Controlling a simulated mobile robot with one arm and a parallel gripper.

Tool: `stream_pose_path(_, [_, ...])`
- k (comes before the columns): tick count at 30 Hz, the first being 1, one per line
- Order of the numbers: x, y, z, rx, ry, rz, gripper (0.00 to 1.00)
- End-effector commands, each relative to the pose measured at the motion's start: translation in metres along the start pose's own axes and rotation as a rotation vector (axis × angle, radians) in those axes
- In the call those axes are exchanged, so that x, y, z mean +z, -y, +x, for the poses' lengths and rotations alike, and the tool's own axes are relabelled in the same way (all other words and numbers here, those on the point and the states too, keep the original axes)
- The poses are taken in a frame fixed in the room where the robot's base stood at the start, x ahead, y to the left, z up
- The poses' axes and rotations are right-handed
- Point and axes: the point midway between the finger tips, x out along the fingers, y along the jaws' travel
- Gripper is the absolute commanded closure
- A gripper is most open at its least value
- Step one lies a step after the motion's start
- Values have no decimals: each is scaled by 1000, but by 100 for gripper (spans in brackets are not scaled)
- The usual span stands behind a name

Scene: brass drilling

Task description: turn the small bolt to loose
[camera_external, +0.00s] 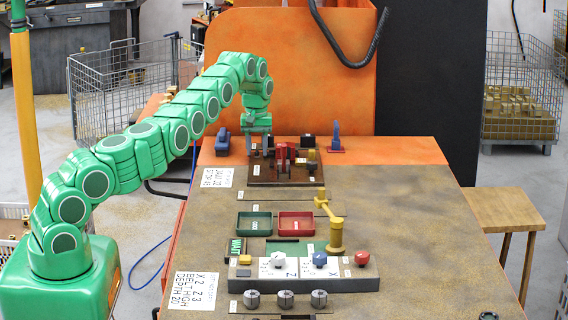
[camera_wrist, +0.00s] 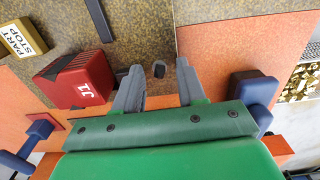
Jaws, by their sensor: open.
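The small bolt (camera_wrist: 158,69) shows in the wrist view as a small dark round head on the brown speckled plate of the fixture. My gripper (camera_wrist: 158,72) is open, with one grey finger on each side of the bolt head and a gap to each. I cannot tell how high the fingertips are above the plate. In the external view my gripper (camera_external: 257,150) points down over the back left part of the brown fixture (camera_external: 285,181). The bolt cannot be made out there.
A red block marked J1 (camera_wrist: 78,80) stands left of my fingers, with a yellow PART STOP block (camera_wrist: 20,38) beyond it. Blue pieces (camera_external: 222,141) and (camera_external: 336,139) flank the fixture. Green (camera_external: 254,231) and red (camera_external: 296,231) trays and a yellow crank (camera_external: 336,236) stand nearer.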

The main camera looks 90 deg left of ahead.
Motion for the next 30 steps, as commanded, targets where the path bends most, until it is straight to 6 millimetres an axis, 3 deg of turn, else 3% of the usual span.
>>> stream_pose_path(7, [-1,-1,-13,4,-4,0,56])
stream_pose_path(17, [-1,0,-57,2,-2,0,56])
stream_pose_path(30, [-1,0,-79,1,-2,0,56])
